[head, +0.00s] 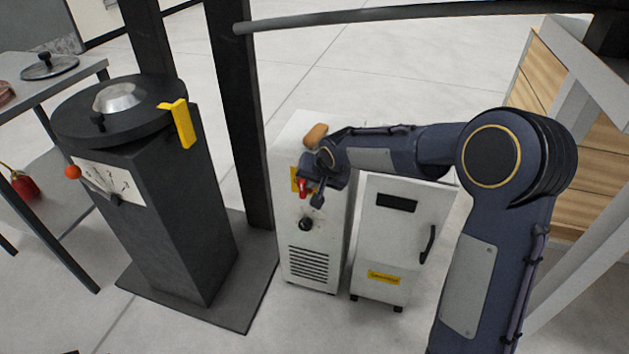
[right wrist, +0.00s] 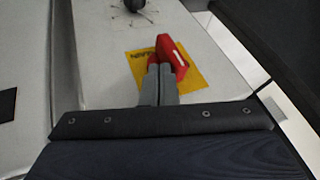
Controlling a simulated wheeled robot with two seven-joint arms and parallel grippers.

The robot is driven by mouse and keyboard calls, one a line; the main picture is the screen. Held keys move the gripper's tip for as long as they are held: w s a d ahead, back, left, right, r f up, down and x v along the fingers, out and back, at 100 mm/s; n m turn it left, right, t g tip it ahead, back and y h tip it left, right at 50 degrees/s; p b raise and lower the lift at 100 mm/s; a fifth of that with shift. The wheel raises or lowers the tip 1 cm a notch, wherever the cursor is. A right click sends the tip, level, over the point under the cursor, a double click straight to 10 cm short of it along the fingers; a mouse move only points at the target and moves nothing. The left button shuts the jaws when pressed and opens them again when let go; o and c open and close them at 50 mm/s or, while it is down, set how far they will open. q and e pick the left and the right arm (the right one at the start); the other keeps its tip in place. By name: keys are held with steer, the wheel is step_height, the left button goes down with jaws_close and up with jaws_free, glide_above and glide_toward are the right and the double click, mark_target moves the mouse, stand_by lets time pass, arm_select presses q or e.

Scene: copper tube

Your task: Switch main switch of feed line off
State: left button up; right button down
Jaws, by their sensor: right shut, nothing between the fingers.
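The main switch is a red handle (head: 302,188) on a yellow plate (head: 295,178), on the front of a white cabinet (head: 287,220). In the right wrist view the red handle (right wrist: 172,56) stands tilted on the yellow plate (right wrist: 195,65). My right gripper (head: 316,197) is at the cabinet front, right beside the handle. In the right wrist view its fingers (right wrist: 158,72) are closed together with nothing between them, and their tips overlap the handle's edge; I cannot tell whether they touch it. My left gripper is not in view.
A black knob (head: 305,224) sits below the switch. An orange-brown object (head: 315,135) is at the cabinet top. A second white cabinet (head: 385,240) stands to the right. A dark pedestal machine (head: 165,220) with a yellow lever (head: 180,122) stands at left, near a dark post (head: 238,110).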

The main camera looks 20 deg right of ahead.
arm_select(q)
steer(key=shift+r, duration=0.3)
arm_select(e)
steer(key=shift+a+r, duration=0.1)
